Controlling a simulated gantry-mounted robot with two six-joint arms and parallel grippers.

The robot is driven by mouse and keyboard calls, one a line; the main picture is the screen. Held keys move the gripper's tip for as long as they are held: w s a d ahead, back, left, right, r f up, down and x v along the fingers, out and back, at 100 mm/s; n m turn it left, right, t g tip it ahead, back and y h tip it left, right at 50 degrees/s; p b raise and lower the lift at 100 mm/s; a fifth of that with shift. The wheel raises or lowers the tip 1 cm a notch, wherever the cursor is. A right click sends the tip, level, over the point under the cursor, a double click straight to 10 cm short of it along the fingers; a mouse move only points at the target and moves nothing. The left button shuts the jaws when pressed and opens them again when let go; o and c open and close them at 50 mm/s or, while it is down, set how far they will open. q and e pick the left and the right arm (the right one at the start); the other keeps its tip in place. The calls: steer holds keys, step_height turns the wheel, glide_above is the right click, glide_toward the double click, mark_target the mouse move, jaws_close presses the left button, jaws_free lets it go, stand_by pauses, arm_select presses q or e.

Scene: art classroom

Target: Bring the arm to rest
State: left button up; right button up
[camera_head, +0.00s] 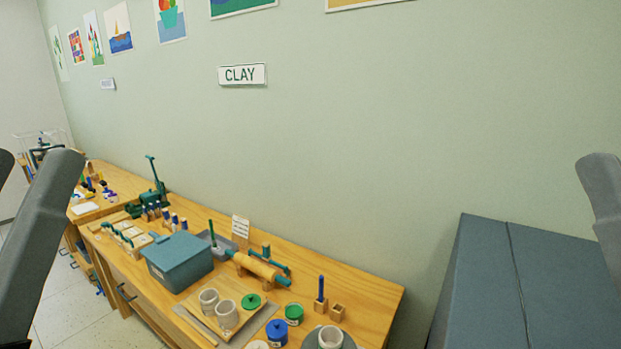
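Part of my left arm (40,225) rises along the left edge of the head view. Part of my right arm (603,195) shows at the right edge. Neither gripper's fingertips are visible. Both arm parts stand in front of the scene, apart from the wooden workbench (365,298) in the picture.
The bench carries a lidded teal box (178,260), a rolling pin (262,270), white cups (226,314), jars with green and blue lids (294,313) and a green clamp-like tool (150,196). A large dark grey block (540,285) stands at the right. A CLAY sign (242,75) hangs on the wall.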

step_height(320, 180, up, 31)
steer(key=p, duration=2.8)
steer(key=shift+r, duration=0.15)
